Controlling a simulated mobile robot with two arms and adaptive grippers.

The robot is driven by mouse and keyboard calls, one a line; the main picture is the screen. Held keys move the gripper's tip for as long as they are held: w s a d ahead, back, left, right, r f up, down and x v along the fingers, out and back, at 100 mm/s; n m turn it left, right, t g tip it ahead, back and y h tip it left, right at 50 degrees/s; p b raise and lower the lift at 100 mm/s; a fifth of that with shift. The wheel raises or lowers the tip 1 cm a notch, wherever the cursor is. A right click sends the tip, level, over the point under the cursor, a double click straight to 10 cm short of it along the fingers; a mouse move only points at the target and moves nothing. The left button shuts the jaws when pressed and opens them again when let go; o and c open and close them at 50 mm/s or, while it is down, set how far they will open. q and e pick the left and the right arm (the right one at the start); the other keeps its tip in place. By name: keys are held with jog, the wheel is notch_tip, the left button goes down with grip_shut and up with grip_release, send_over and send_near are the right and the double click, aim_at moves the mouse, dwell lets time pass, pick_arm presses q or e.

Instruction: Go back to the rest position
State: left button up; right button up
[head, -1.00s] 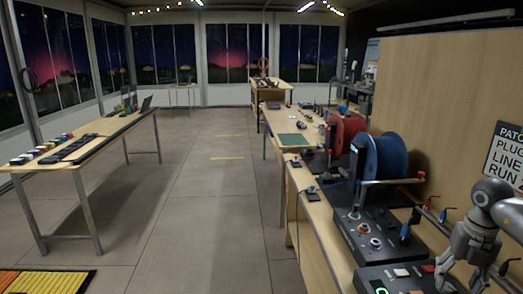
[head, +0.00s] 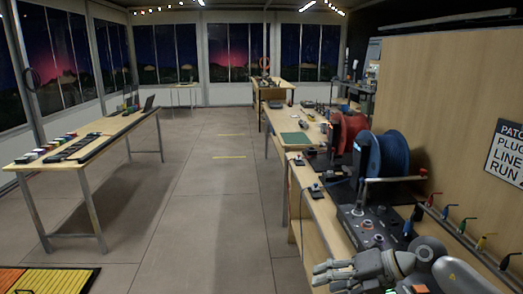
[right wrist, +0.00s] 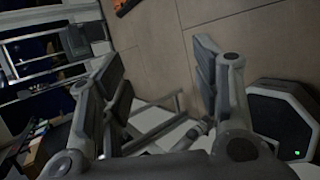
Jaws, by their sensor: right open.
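My right gripper (head: 335,273) shows in the head view at the bottom, right of centre. It points left and sits over the near end of the right-hand bench (head: 316,232), in front of the control box. In the right wrist view the same gripper (right wrist: 160,75) has its two fingers spread wide with nothing between them; the floor shows beyond. My left gripper is in neither current view.
A control box (head: 371,222) with knobs, a blue cable reel (head: 391,158) and a red reel (head: 346,132) stand on the right bench. Coloured plugs (head: 447,211) line the wooden panel. A table (head: 95,138) stands left. The aisle floor (head: 205,185) between is clear.

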jog(key=a+r+m+t+y, duration=0.5)
jog(key=a+r+m+t, duration=0.3)
jog(key=r+m+t, duration=0.25)
jog(key=s+d+f+m+t+h, duration=0.1)
jog(key=s+d+f+m+h, duration=0.2)
jog(key=d+f+m+h, duration=0.45)
jog(key=s+d+f+m+h, duration=0.3)
jog(key=d+f+m+h, duration=0.25)
jog(key=m+h, duration=0.4)
jog(key=s+f+m+g+y, duration=0.1)
jog(key=s+f+m+g, duration=0.1)
jog(key=s+f+g, duration=0.45)
jog(key=s+f+m+g, duration=0.1)
jog(key=s+f, duration=0.3)
jog(key=s, duration=0.6)
jog(key=s+f+m+g+y, duration=0.1)
jog(key=s+f+m+g, duration=0.1)
jog(key=s+f+g, duration=0.45)
notch_tip(320, 180, down, 24)
jog(key=s+r+t, duration=0.1)
jog(key=s, duration=0.2)
jog(key=s+d+f+g, duration=0.1)
jog(key=s+d+f, duration=0.1)
jog(key=s+f, duration=1.4)
jog(key=shift+s+d+f, duration=0.2)
jog(key=shift+s+f, duration=0.2)
jog(key=shift+f, duration=0.3)
